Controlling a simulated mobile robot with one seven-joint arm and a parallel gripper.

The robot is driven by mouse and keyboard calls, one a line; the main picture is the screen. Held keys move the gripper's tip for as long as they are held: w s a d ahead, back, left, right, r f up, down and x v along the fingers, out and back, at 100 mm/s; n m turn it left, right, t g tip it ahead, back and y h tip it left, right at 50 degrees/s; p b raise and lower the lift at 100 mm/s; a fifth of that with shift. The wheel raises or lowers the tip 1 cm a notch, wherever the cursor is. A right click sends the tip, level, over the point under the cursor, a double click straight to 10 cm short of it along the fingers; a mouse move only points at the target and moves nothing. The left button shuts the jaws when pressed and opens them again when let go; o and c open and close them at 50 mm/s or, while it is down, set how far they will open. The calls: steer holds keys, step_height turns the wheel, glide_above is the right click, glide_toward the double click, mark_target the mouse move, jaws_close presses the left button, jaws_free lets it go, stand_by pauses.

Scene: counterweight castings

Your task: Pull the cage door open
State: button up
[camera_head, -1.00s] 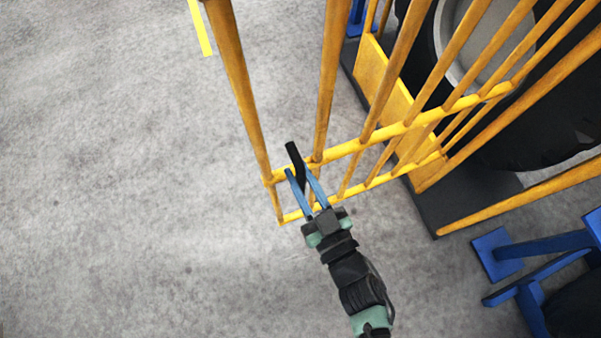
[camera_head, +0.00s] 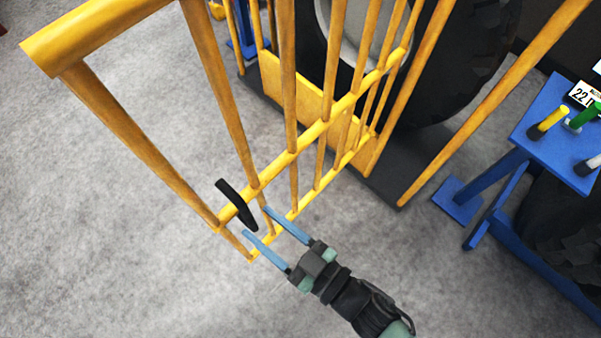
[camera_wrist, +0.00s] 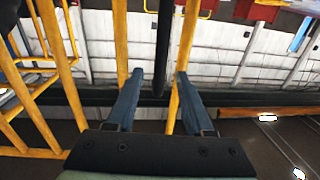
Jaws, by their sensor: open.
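The cage door (camera_head: 293,152) is a yellow barred frame. Its free end stands out over the bare floor, away from the cage's dark base. A black upright handle (camera_head: 237,205) is on the free end. My gripper (camera_head: 256,222) is open, with its two blue fingers apart and empty, close to the handle's lower end. In the wrist view the handle (camera_wrist: 164,45) appears between the fingers (camera_wrist: 160,75), mostly ahead of the tips. I cannot tell whether they touch it.
The cage's dark base (camera_head: 390,165) holds a big black tyre-like round (camera_head: 450,80) behind yellow bars. A blue stand (camera_head: 555,130) with coloured handles and a number plate is at the right. Grey floor (camera_head: 100,250) at the left is clear.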

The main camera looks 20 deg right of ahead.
steer(key=b+v, duration=0.1)
steer(key=v, duration=0.6)
steer(key=shift+s+d+b, duration=0.2)
steer(key=shift+s+b, duration=0.15)
